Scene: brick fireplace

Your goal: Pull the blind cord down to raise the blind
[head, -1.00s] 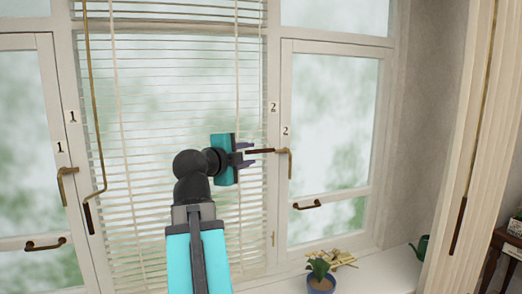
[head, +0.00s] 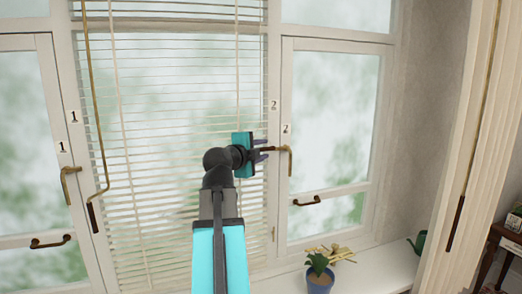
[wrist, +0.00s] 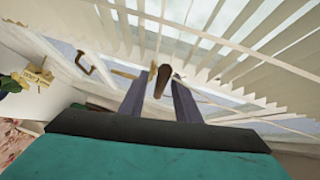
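The slatted blind (head: 170,120) hangs lowered over the middle window. A brass-coloured cord (head: 97,130) hangs on its left side and ends in a dark brown pull (head: 92,216), away from my gripper. My gripper (head: 264,150) is at the blind's right edge, beside the brass handle (head: 289,160) of the right window. A brown rod-shaped grip (head: 270,149) lies at the fingertips. In the wrist view this brown grip (wrist: 163,80) appears between the two spread fingers, with gaps showing on both sides. I cannot tell what it is attached to.
A potted plant (head: 319,274) and a yellowish object (head: 335,253) stand on the sill (head: 372,266). A dark window pull (head: 307,201) is on the right frame. A curtain (head: 462,150) hangs at the right, with another brown pull (head: 456,224).

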